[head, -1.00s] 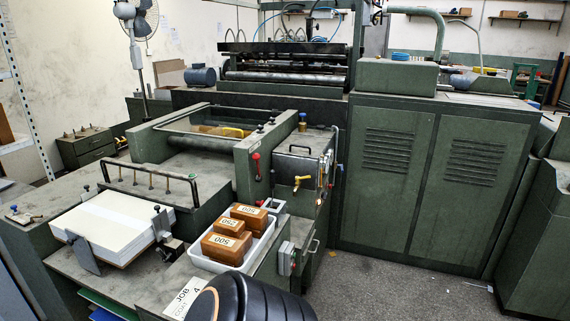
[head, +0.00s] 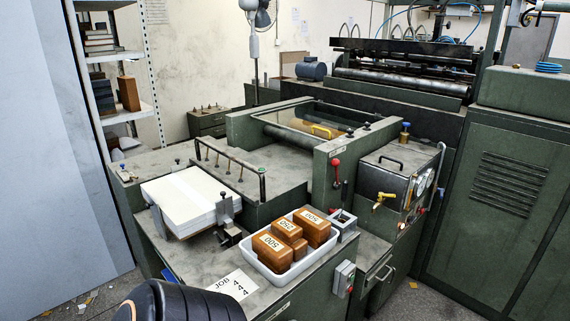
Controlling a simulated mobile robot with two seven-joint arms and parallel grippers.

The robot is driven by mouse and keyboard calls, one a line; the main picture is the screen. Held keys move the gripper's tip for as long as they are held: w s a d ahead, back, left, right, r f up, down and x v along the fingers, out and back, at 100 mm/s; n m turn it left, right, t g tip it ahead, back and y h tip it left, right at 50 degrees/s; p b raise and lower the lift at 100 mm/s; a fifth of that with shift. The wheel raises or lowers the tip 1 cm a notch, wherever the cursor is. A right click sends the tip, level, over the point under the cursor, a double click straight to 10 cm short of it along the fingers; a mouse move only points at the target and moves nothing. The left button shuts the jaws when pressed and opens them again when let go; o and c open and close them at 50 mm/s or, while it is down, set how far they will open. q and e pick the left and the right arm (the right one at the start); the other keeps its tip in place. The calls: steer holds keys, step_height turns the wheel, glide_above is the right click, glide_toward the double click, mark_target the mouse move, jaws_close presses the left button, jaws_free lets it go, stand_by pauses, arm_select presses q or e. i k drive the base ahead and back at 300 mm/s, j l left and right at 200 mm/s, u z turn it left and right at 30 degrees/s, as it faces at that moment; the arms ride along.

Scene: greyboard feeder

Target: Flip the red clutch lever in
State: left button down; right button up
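The red clutch lever (head: 336,172) is on the front end of the green side housing of the feeder, near the middle of the head view. It has a red knob at the top and a dark shaft hanging below it. Neither of my grippers shows in the head view, so I cannot tell their state. A black ribbed rounded part at the bottom left edge seems to be mine.
A white tray (head: 258,261) with several numbered brown blocks stands on the bench in front of the lever. A stack of white board (head: 185,197) lies left of it. A brass tap (head: 385,198) sticks out to the right. Grey floor is open at lower right.

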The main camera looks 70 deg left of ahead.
mark_target(336, 162)
steer(key=i+j+u, duration=0.2)
steer(key=i+u, duration=0.6)
steer(key=i, duration=0.15)
